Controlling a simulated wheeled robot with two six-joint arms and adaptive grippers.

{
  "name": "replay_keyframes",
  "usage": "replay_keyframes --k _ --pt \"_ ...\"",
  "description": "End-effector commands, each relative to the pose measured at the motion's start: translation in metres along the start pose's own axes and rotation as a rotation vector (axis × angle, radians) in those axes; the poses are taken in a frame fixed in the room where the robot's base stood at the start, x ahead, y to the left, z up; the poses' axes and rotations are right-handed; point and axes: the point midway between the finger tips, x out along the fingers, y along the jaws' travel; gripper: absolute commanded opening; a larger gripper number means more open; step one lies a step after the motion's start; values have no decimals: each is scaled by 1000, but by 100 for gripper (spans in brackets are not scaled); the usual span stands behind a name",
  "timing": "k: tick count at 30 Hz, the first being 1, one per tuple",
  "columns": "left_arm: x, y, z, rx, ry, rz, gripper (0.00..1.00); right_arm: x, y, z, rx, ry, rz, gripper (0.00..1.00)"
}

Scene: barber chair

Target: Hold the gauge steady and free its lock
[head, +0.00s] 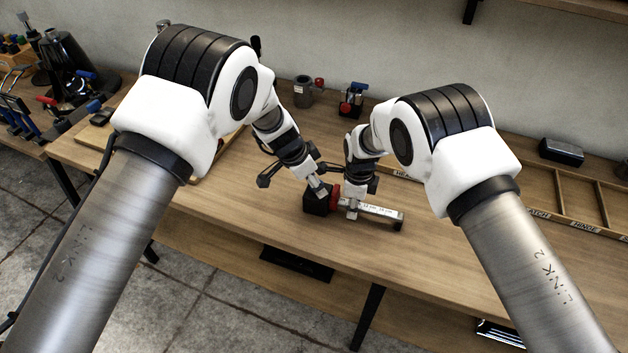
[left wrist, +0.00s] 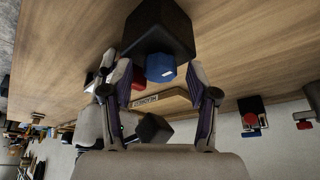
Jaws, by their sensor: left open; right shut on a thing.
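The gauge lies on the wooden table in the head view, with a black block (head: 315,204) at its left end, a red part (head: 335,196) beside it and a silver bar (head: 381,211) running right. My right gripper (head: 352,211) is shut on the bar, just right of the red part. My left gripper (head: 321,191) is open above the black block. In the left wrist view the black block (left wrist: 158,28) is ahead, with a blue knob (left wrist: 160,68) in front of it and a red part (left wrist: 138,76) to its left. The knob appears ahead of my open fingers (left wrist: 160,94); contact is not visible.
A labelled wooden tray (head: 575,220) lies at the right. A dark cup (head: 303,91) and a red-and-blue item (head: 352,100) stand at the back, and a dark box (head: 561,152) at the back right. The table front (head: 270,215) is clear.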

Motion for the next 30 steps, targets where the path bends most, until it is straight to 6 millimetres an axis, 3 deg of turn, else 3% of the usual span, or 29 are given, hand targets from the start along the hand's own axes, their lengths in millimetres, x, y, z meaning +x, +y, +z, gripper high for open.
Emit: replay_keyframes --k 6,11,12,17,24,30 --pt "1 0 0 0 0 0 59 2 1 0 -1 1 3 0" --pt "1 0 0 0 0 0 3 2 1 0 -1 1 3 0" --pt "1 0 0 0 0 0 0 2 1 0 0 1 3 0" --pt "1 1 0 -19 -1 -8 0 2 1 0 0 1 3 0" --pt "1 4 0 -308 -2 -129 0 2 1 0 0 1 3 0" --pt "1 3 0 -370 0 -154 0 2 1 0 0 1 3 0"
